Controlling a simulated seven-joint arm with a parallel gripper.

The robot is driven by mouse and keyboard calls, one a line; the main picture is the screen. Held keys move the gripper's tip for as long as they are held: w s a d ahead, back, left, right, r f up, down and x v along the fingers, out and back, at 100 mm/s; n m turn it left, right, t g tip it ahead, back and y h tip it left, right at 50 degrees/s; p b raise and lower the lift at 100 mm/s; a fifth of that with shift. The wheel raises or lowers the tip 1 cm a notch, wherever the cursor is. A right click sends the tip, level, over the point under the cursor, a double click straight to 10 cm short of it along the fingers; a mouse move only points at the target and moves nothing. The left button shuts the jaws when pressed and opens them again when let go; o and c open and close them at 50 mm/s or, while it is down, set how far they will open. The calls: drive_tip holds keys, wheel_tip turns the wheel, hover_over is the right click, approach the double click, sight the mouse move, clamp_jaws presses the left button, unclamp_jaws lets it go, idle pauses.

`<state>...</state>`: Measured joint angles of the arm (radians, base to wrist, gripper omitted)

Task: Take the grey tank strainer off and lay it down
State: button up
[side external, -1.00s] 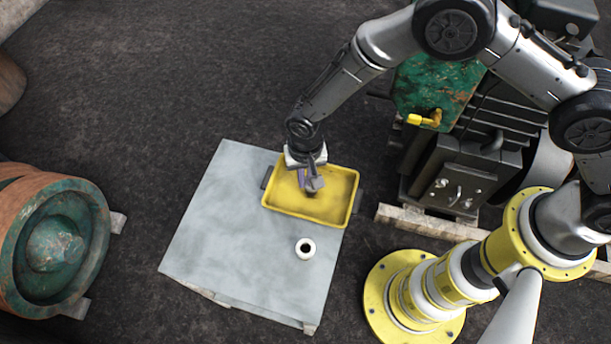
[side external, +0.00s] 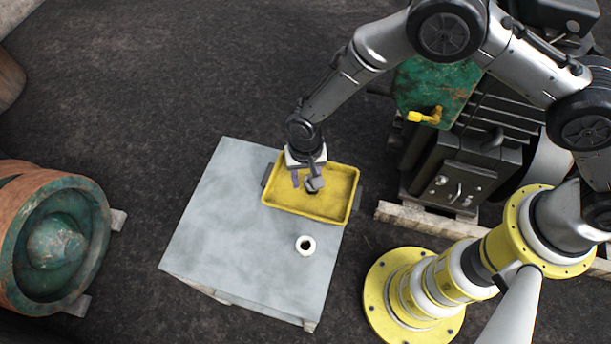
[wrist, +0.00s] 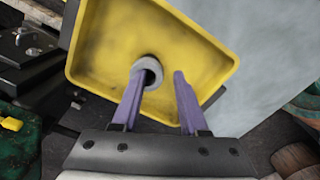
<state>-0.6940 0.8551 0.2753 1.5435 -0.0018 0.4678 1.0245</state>
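The grey strainer (wrist: 152,70), a short round piece with a dark hollow end, is in the yellow tray (wrist: 215,55). It also shows as a small dark grey shape in the side view (side external: 314,184). My gripper (wrist: 160,78) is over the tray with its two purple fingers spread apart. The left finger in the wrist view is right by the strainer and hides part of it; I cannot tell whether they touch. The right finger is clear of it. In the side view my gripper (side external: 304,182) points down into the tray.
The tray stands on a grey table (side external: 225,225). A white ring-shaped piece (side external: 306,247) lies on the table in front of it. The table's left side is clear. A dark pump set with a green tank (side external: 440,90) and a yellow elbow fitting (side external: 425,116) stands at right.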

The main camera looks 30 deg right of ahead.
wheel_tip(320, 180, up, 14)
idle(0.6)
drive_tip(key=shift+f, duration=0.1)
idle(0.6)
drive_tip(key=w+d+r+m+t, duration=0.1)
drive_tip(key=w+d+r, duration=0.3)
drive_tip(key=r, duration=0.3)
drive_tip(key=s+d+r+m+t+y, duration=0.1)
drive_tip(key=s+d+r+m+t, duration=0.2)
drive_tip(key=d+r, duration=1.3)
drive_tip(key=s+d+r+n+t, duration=0.2)
drive_tip(key=s+d+r, duration=0.3)
drive_tip(key=s+d, duration=0.45)
drive_tip(key=s+f+n+h, duration=0.1)
drive_tip(key=s+f+n, duration=0.4)
drive_tip(key=s, duration=0.6)
drive_tip(key=shift+s+d+f+n, duration=0.2)
drive_tip(key=shift+s+d+n, duration=0.1)
drive_tip(key=shift+d+n, duration=0.15)
